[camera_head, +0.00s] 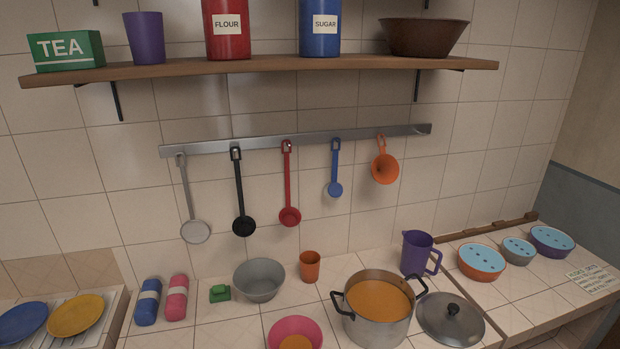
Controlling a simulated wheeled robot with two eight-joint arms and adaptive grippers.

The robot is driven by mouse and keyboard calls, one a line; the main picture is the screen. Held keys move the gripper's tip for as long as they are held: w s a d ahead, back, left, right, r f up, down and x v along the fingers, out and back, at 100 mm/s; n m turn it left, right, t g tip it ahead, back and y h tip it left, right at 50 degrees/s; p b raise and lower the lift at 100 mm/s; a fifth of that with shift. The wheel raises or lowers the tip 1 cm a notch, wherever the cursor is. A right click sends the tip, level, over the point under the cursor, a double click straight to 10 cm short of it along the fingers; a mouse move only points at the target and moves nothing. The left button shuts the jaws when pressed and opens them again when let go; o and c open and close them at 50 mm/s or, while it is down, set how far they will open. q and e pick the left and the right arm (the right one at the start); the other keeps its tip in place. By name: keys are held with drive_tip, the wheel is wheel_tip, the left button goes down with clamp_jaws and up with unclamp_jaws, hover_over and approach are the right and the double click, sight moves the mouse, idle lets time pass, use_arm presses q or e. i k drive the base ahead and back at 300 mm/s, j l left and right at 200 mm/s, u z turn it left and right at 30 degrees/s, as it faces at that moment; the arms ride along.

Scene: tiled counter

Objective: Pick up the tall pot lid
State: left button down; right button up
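A grey metal pot lid (437,324) with a black knob (453,309) lies on the tiled counter at the lower right. It sits just right of a tall metal pot (376,331), close beside it. The pot has two dark side handles and is filled with an orange soup (378,300). The lid is off the pot, and its knob points up. Neither of my grippers shows in the head view.
A purple jug (417,254) stands behind the lid. An orange cup (310,267), a grey bowl (259,281) and a pink bowl (296,331) are left of the pot. Utensils hang from a wall rail (300,138). Several blue-topped bowls (481,260) stand at the right.

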sight(448, 318)
drive_tip(key=k+l+z, duration=0.1)
drive_tip(key=z, duration=1.05)
drive_tip(key=i+l+u, duration=0.1)
drive_tip(key=u, duration=0.95)
drive_tip(key=l+u, duration=0.8)
drive_tip(key=l, duration=0.15)
drive_tip(key=l+u, duration=0.4)
drive_tip(key=k+l, duration=0.1)
drive_tip(key=l, duration=0.35)
drive_tip(key=l+u, duration=0.1)
drive_tip(key=l, duration=0.4)
drive_tip(key=k+l, duration=0.15)
drive_tip(key=l, duration=0.3)
